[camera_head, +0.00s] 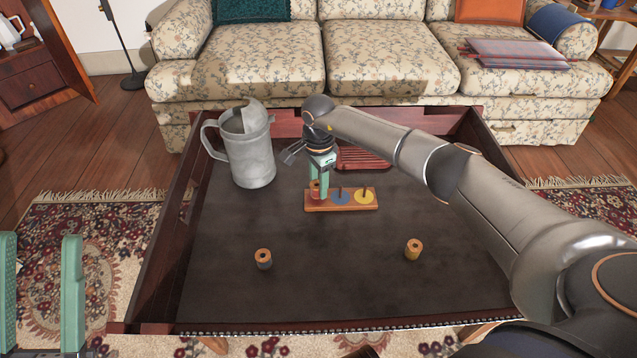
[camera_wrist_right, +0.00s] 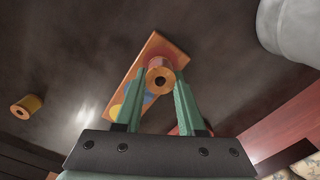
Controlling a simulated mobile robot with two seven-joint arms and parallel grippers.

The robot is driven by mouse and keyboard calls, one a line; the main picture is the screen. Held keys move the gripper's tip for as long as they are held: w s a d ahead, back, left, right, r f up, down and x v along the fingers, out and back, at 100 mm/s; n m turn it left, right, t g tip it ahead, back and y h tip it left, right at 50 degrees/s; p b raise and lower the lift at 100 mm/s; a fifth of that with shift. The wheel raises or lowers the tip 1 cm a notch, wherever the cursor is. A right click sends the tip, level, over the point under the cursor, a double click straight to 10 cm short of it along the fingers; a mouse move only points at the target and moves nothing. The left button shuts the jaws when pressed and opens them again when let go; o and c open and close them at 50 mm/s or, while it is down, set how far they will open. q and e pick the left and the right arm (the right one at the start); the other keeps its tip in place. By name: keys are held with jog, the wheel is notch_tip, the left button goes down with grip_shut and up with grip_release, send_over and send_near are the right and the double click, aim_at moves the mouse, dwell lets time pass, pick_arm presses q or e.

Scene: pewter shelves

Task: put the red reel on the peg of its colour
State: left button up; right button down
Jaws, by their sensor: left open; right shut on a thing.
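My right gripper (camera_head: 319,191) is shut on the red reel (camera_head: 314,188), at the left end of the wooden peg board (camera_head: 330,208). The board shows a blue base with a peg (camera_head: 341,197) in the middle and a yellow base with a peg (camera_head: 364,196) at its right. The left-end peg is hidden by the reel and fingers. In the right wrist view the reel (camera_wrist_right: 160,76) sits between the fingertips, over one end of the board (camera_wrist_right: 152,50); I cannot tell whether the peg is inside its hole. My left gripper (camera_head: 40,250) is open and empty at the lower left.
A reel with a bluish band (camera_head: 263,259) and a yellowish reel (camera_head: 413,250) stand on the dark tabletop. A grey metal jug (camera_head: 250,158) stands at the back left. A red slatted rack (camera_head: 362,158) lies behind the board. A raised wooden rim (camera_head: 165,240) edges the table.

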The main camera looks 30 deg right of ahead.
jog(key=shift+c, duration=2.1)
grip_release()
notch_tip(320, 180, up, 12)
jog(key=p, duration=0.5)
jog(key=shift+r, duration=0.25)
jog(key=shift+s, duration=0.1)
